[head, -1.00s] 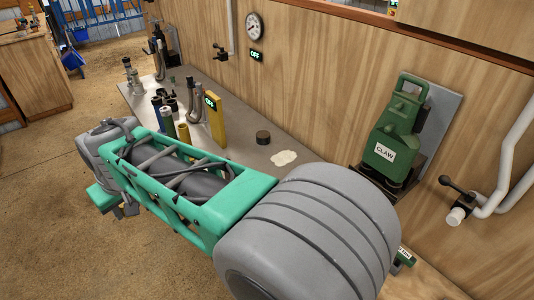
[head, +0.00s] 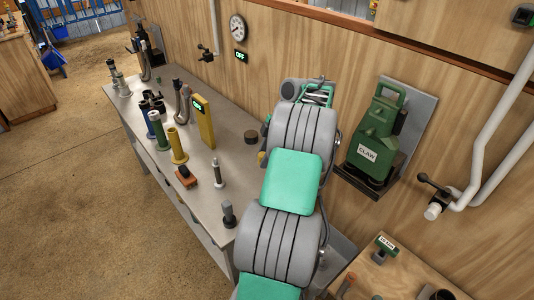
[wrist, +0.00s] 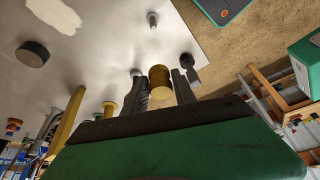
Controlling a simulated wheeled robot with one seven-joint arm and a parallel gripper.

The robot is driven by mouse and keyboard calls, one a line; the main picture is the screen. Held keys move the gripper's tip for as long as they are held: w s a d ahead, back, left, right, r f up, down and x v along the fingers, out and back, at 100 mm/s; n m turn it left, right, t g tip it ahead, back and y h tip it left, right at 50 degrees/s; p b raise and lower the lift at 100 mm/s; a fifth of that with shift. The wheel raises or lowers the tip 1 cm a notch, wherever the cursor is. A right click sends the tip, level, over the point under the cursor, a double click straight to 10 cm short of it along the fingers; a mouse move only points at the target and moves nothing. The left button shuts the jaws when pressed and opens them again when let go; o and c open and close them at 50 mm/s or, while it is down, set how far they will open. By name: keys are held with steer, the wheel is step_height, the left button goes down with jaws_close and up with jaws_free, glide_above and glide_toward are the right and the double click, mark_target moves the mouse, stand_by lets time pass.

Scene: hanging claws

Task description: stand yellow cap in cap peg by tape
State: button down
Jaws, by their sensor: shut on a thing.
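My gripper (wrist: 164,88) is shut on the yellow cap (wrist: 160,82), a short yellow cylinder between its two dark fingers, above the bench. In the head view my arm hides most of the gripper, and a bit of the yellow cap (head: 262,158) shows at the arm's left edge. A black round roll (head: 251,137), perhaps the tape, lies on the bench beyond the gripper; it also shows in the wrist view (wrist: 33,54). Small upright posts stand on the bench, one grey (head: 217,172) and one dark (head: 229,214). I cannot tell which is the cap peg.
A green claw unit (head: 372,137) hangs on the wall at right. A pale patch (wrist: 55,14) lies near the roll.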

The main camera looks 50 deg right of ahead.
steer(key=shift+s+d+f, duration=0.1)
steer(key=shift+s+d, duration=0.15)
steer(key=shift+s, duration=0.15)
steer(key=shift+s+d, duration=0.1)
steer(key=shift+d, duration=0.05)
step_height(320, 180, down, 12)
steer(key=b, duration=1.1)
stand_by(0.6)
steer(key=shift+f+b, duration=1.75)
steer(key=shift+f, duration=0.05)
steer(key=c, duration=0.9)
jaws_free()
steer(key=shift+r, duration=0.1)
